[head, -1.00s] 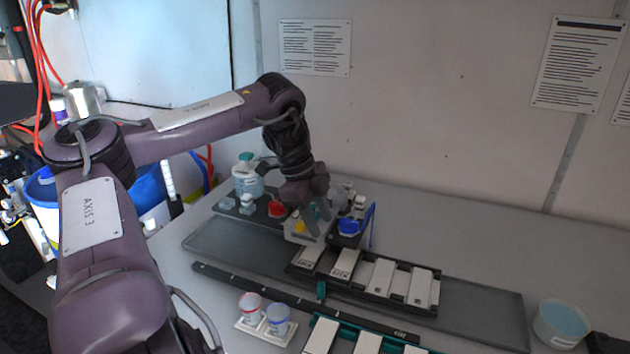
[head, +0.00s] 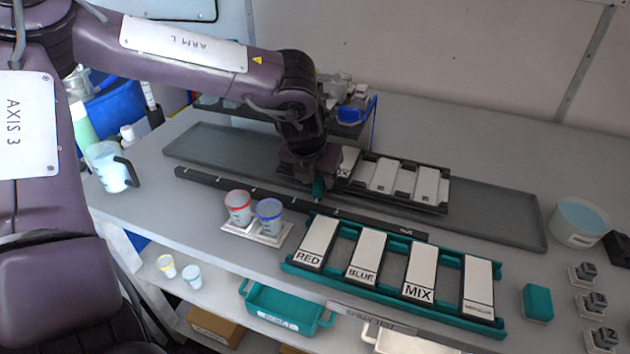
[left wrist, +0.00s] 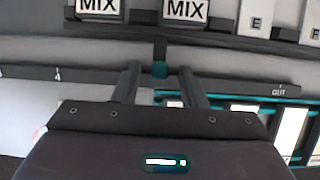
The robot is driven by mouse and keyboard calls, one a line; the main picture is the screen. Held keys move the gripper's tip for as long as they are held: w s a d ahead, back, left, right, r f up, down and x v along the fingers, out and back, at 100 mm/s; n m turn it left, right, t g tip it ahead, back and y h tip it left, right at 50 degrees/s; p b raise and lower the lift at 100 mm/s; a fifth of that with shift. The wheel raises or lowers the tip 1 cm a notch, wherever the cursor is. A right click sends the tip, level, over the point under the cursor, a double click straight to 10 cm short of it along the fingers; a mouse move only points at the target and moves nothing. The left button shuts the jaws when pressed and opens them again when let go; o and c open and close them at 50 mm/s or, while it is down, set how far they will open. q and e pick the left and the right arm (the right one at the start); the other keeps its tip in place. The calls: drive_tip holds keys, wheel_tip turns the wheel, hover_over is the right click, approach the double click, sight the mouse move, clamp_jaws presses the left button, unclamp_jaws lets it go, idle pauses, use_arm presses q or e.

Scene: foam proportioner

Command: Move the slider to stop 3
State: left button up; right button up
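The slider shows as a small teal block (head: 319,188) on the long dark rail (head: 215,184), a little past the rail's middle. My left gripper (head: 316,178) points down right at it. In the left wrist view the teal block (left wrist: 160,70) lies between the two spread fingertips (left wrist: 160,75), with gaps on both sides. The left gripper is open and does not visibly hold it. A dark bar rises from the block toward the rack of cards. The rail has small marks and the word OUT at its right end; stop numbers are too small to read. My right gripper is not in view.
Behind the rail, a dark rack (head: 445,206) of white cards stands on a long grey tray (head: 500,220). In front are two cups (head: 238,207) in a white holder and a teal rack (head: 396,292) with labelled cards. A clear tub (head: 580,222) stands at right.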

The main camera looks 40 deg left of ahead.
use_arm(q)
drive_tip(key=shift+x, duration=1.3)
clamp_jaws()
drive_tip(key=shift+a, duration=0.1)
